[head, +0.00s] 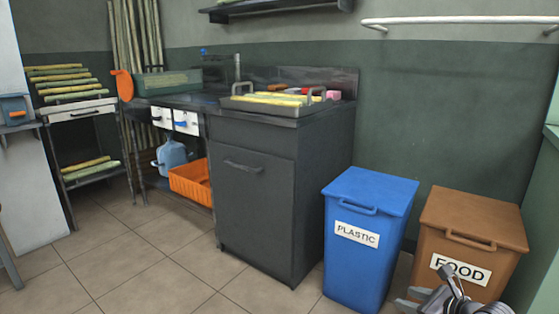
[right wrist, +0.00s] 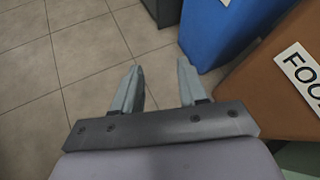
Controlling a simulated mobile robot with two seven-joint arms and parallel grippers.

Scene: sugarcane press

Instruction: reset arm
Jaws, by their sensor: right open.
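My right gripper (head: 408,298) shows at the bottom right of the head view, in front of the brown food bin. In the right wrist view its two fingers (right wrist: 160,88) are apart with nothing between them, above the tiled floor. My left gripper is not in the head view.
A blue plastic bin (head: 368,240) and a brown food bin (head: 478,225) stand close to my right gripper. A dark counter (head: 255,195) bears a tray (head: 270,104) with yellow cane pieces. An orange crate (head: 190,182) sits underneath. The floor (head: 130,255) at left front is clear.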

